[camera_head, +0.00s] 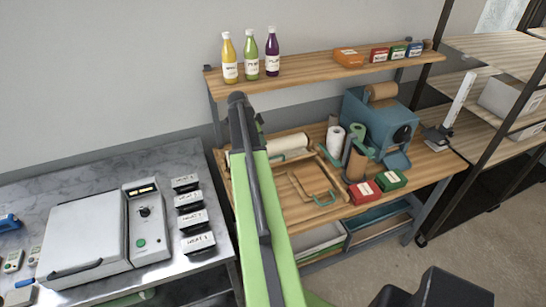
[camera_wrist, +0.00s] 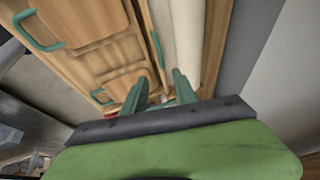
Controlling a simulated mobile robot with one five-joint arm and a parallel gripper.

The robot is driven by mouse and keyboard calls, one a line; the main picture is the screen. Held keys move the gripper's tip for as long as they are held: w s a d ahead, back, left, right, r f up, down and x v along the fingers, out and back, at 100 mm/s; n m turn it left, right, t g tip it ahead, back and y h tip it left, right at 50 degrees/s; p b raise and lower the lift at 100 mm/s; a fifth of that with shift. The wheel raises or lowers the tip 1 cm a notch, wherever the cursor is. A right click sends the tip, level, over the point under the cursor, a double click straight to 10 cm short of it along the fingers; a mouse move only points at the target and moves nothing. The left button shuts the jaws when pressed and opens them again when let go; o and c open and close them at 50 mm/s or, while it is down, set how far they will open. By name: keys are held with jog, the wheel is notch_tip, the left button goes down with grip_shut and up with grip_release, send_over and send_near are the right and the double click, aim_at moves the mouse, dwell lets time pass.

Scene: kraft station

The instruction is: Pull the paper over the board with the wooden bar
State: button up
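A wooden tray-like board (camera_head: 308,184) with teal handles lies on the wooden bench, right of my arm. In the wrist view the board (camera_wrist: 85,18) fills the upper left. A white paper roll (camera_head: 288,144) lies behind it and also shows in the wrist view (camera_wrist: 192,40). A narrow wooden strip with a teal handle (camera_wrist: 157,48) runs beside the roll; it looks like the wooden bar. My gripper (camera_wrist: 160,84) has its two teal fingers apart, with nothing clearly between them, below the handle in the picture. In the head view my arm hides the gripper.
A blue dispenser (camera_head: 366,120), upright rolls (camera_head: 335,141) and small red (camera_head: 364,192) and green boxes (camera_head: 390,180) stand right of the board. A shelf (camera_head: 320,68) with bottles hangs above. A marble counter (camera_head: 175,172) with a machine is at left.

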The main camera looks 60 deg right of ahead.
aim_at(272, 158)
jog(key=b+x, duration=1.3)
jog(key=x, duration=0.3)
jog(key=shift+s+d+f+b, duration=0.1)
jog(key=shift+f+b, duration=0.05)
jog(key=shift+b, duration=0.2)
grip_shut()
dwell(0.3)
